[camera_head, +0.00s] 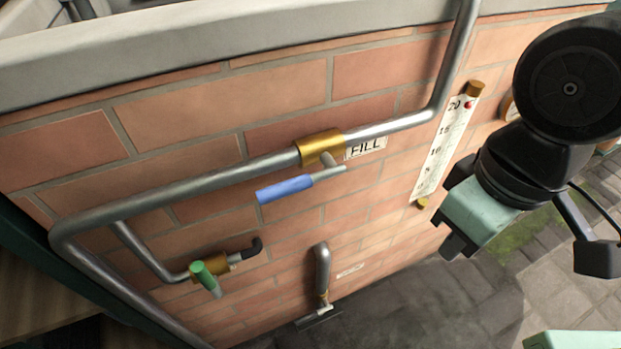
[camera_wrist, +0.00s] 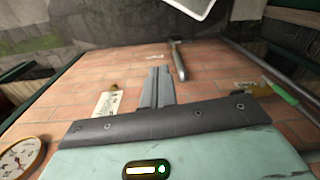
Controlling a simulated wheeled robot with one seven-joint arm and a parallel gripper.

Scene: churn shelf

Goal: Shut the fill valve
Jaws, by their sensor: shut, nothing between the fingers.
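The fill valve is a brass body (camera_head: 320,146) on the grey pipe, with a blue-sleeved lever (camera_head: 285,188) and a FILL label (camera_head: 366,147) beside it. The lever lies roughly along the pipe, just below it. My gripper (camera_head: 456,244) is at the right, in front of the wall and apart from the lever. In the wrist view its two fingers (camera_wrist: 157,86) are together with nothing between them. I cannot make out the blue lever in the wrist view.
A smaller green-handled valve (camera_head: 207,276) sits on the lower left branch pipe; its handle also shows in the wrist view (camera_wrist: 281,92). A down-turned spout (camera_head: 322,268) is below. A numbered scale (camera_head: 444,146) stands between the fill valve and my gripper. A round dial (camera_wrist: 19,158) is nearby.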

